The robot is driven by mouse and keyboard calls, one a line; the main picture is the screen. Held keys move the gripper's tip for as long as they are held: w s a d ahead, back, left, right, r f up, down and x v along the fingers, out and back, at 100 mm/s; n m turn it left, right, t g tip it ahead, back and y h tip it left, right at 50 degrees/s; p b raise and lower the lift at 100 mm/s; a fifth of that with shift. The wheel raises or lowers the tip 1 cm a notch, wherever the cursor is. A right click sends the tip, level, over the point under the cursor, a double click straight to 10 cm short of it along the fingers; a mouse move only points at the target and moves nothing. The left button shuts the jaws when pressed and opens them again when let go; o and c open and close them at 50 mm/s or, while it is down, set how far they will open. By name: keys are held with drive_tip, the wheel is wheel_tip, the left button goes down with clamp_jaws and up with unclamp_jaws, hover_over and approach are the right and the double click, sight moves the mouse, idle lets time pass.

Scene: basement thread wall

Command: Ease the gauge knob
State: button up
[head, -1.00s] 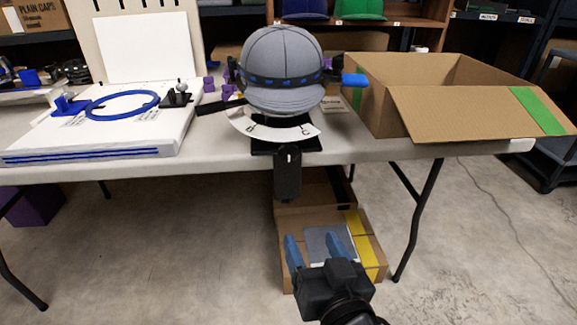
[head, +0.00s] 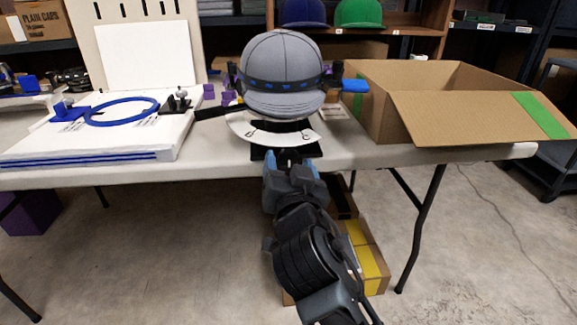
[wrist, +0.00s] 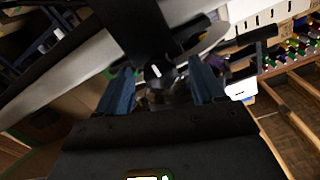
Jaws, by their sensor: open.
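The gauge knob (wrist: 157,73) is a small dark round piece with a white mark. In the wrist view it lies between and just beyond the blue fingertips of my gripper (wrist: 162,80), which is open with nothing held. In the head view my gripper (head: 290,165) is at the table's front edge, below the gauge, and hides the knob. The white curved gauge scale (head: 244,128) sits under a grey cap (head: 283,80) on a black stand. I cannot tell whether the fingers touch the knob.
An open cardboard box (head: 420,115) stands right on the table (head: 215,165). A white board with a blue hoop (head: 122,97) lies left. A cardboard box with yellow tape (head: 368,262) is on the floor beneath my arm.

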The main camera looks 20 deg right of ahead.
drive_tip(key=shift+w+d, duration=0.15)
drive_tip(key=shift+w, duration=0.3)
drive_tip(key=shift+c, duration=0.2)
drive_tip(key=c, duration=1)
